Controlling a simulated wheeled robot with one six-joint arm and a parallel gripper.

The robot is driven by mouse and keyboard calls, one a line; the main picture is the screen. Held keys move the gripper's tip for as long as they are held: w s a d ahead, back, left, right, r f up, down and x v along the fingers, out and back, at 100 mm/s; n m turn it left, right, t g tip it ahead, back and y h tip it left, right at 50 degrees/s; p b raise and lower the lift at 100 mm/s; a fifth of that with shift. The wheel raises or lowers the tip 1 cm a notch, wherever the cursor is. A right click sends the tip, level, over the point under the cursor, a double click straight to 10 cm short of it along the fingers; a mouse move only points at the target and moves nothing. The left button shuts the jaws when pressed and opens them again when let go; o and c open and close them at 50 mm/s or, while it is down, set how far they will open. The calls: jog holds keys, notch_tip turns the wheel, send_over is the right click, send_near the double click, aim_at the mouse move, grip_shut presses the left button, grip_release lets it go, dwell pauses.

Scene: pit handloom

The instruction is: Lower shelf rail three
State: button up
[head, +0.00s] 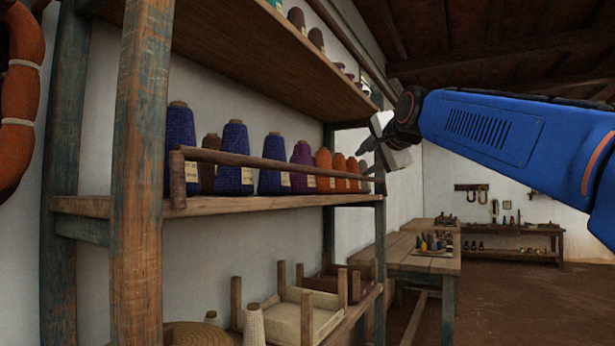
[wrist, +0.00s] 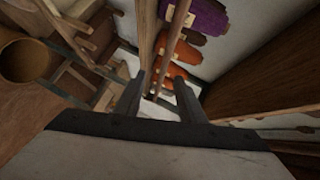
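A wooden rail (head: 265,163) runs along the front of the middle shelf (head: 240,204), raised above its board and in front of the yarn cones. An upright end piece (head: 177,180) stands at its near left end. My gripper (head: 365,156) is at the far right end of this rail, with its fingers toward the shelf. In the wrist view, my gripper (wrist: 158,92) has its two dark fingers apart. A wooden bar, seemingly the rail (wrist: 175,40), runs down toward the gap between them. I cannot tell whether the fingers touch it. No number shows on the rail.
Blue cones (head: 235,158), a purple cone (head: 302,165) and several orange cones stand behind the rail. The upper shelf (head: 240,50) overhangs them. A thick post (head: 143,170) stands at the near left. Wooden frames (head: 305,310) lie below. Benches (head: 420,262) stand beyond; floor is open at right.

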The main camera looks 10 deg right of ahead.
aim_at(341, 173)
jog(key=x, duration=0.6)
jog(key=r+x, duration=0.1)
jog(key=x, duration=0.5)
jog(key=a+x, duration=0.1)
jog(key=x, duration=0.4)
jog(key=shift+w+a+r, duration=0.15)
jog(key=shift+w+r, duration=0.1)
jog(key=shift+w, duration=0.3)
grip_shut()
